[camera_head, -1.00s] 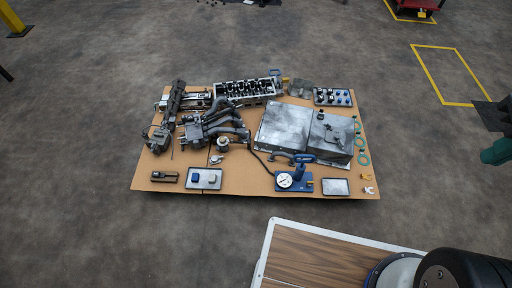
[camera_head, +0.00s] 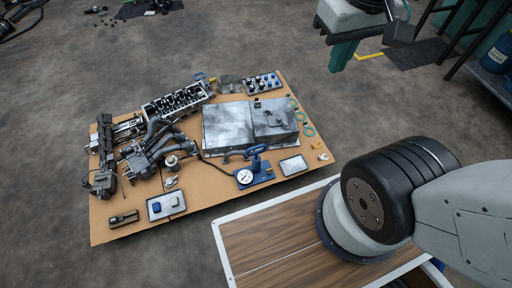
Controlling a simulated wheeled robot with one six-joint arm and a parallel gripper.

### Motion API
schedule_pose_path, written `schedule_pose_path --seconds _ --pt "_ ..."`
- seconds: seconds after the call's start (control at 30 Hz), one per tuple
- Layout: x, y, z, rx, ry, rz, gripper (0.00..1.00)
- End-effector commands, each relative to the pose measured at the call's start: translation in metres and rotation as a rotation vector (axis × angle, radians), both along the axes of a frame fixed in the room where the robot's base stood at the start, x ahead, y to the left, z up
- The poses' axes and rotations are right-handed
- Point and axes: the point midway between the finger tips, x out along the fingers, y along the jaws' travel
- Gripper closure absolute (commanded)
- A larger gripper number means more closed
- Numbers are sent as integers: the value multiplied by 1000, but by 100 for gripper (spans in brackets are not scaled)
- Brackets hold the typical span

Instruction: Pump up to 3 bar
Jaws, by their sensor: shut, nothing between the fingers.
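The blue hand pump (camera_head: 262,174) stands at the front edge of the brown board, its blue handle (camera_head: 257,149) upright above the base. A white round gauge (camera_head: 244,177) faces up at the pump's left; its reading is too small to tell. A thin black hose (camera_head: 208,162) runs from the pump up and left toward the grey pipework. My gripper (camera_head: 343,56) appears to be the teal end under a pale grey wrist at the top. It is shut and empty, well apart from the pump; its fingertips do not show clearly.
The brown board (camera_head: 225,196) also carries a grey metal box (camera_head: 228,125), a cylinder head (camera_head: 178,101), pipework (camera_head: 155,140) and small trays, one (camera_head: 293,164) right of the pump. My arm's thick black joint fills the lower right. A rack (camera_head: 492,78) stands at the far right.

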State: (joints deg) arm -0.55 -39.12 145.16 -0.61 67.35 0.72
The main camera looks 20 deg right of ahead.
Motion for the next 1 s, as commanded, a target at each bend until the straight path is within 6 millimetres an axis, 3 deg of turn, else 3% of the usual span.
schedule_pose_path --seconds 0.27,0.47,0.7,0.87,1.0 --pt "107 -1 -38 -24 15 25 100" --pt "184 1 -94 -37 16 49 100" --pt "259 5 -192 -44 18 83 100" --pt "293 10 -272 -42 19 110 100" --pt "310 15 -351 -37 20 133 100"
